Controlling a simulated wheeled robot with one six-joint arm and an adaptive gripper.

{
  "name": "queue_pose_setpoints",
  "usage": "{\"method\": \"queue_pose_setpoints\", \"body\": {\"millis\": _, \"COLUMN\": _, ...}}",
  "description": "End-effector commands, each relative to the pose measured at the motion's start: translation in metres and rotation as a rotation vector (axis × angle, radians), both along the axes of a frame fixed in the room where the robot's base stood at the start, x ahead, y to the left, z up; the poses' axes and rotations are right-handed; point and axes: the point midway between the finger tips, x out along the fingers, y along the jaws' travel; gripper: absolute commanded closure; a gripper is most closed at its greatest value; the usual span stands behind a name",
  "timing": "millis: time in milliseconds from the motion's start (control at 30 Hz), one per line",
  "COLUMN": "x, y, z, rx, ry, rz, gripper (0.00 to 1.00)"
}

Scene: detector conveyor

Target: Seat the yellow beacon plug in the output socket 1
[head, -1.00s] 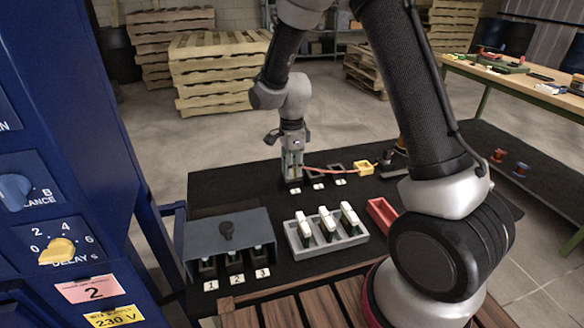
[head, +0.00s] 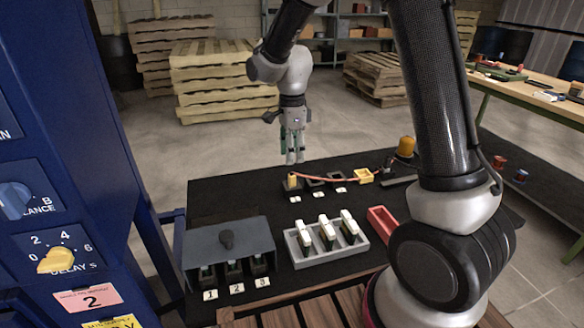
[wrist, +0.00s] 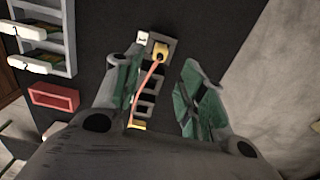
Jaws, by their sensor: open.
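The yellow beacon plug (head: 292,181) stands in the leftmost of the three dark output sockets (head: 316,183) on the black table. In the wrist view the plug (wrist: 161,50) sits inside the end socket frame, beside a white label (wrist: 142,38) too small to read surely. An orange cable (head: 325,178) runs from it to a yellow block (head: 364,176). My gripper (head: 291,159) is open and empty, above the plug and apart from it. Both green-padded fingers show spread in the wrist view. How deep the plug sits cannot be told.
An amber beacon (head: 406,147) stands at the table's back right. A grey tray (head: 326,257) with several white-topped modules, a red tray (head: 382,222) and a grey-lidded box (head: 228,242) with sockets numbered 1, 2 and 3 are nearer. A blue cabinet (head: 75,150) stands left.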

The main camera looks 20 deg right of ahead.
Motion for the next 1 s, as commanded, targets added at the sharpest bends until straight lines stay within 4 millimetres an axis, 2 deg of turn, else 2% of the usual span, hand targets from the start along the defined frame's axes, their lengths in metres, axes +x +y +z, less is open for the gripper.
{"method": "queue_pose_setpoints", "body": {"millis": 133, "x": 0.001, "y": 0.0, "z": 0.023, "rx": 0.001, "ry": -0.002, "rz": 0.0, "gripper": 0.59}}
{"method": "queue_pose_setpoints", "body": {"millis": 400, "x": -0.001, "y": -0.001, "z": 0.037, "rx": 0.001, "ry": -0.002, "rz": 0.006, "gripper": 0.59}}
{"method": "queue_pose_setpoints", "body": {"millis": 467, "x": -0.004, "y": -0.005, "z": 0.042, "rx": 0.003, "ry": -0.009, "rz": 0.03, "gripper": 0.59}}
{"method": "queue_pose_setpoints", "body": {"millis": 567, "x": -0.018, "y": -0.02, "z": 0.065, "rx": 0.008, "ry": -0.038, "rz": 0.134, "gripper": 0.59}}
{"method": "queue_pose_setpoints", "body": {"millis": 667, "x": -0.046, "y": -0.045, "z": 0.099, "rx": 0.009, "ry": -0.089, "rz": 0.315, "gripper": 0.59}}
{"method": "queue_pose_setpoints", "body": {"millis": 800, "x": -0.101, "y": -0.083, "z": 0.14, "rx": -0.02, "ry": -0.166, "rz": 0.624, "gripper": 0.59}}
{"method": "queue_pose_setpoints", "body": {"millis": 900, "x": -0.143, "y": -0.105, "z": 0.159, "rx": -0.06, "ry": -0.215, "rz": 0.848, "gripper": 0.59}}
{"method": "queue_pose_setpoints", "body": {"millis": 1000, "x": -0.185, "y": -0.123, "z": 0.17, "rx": -0.118, "ry": -0.256, "rz": 1.064, "gripper": 0.59}}
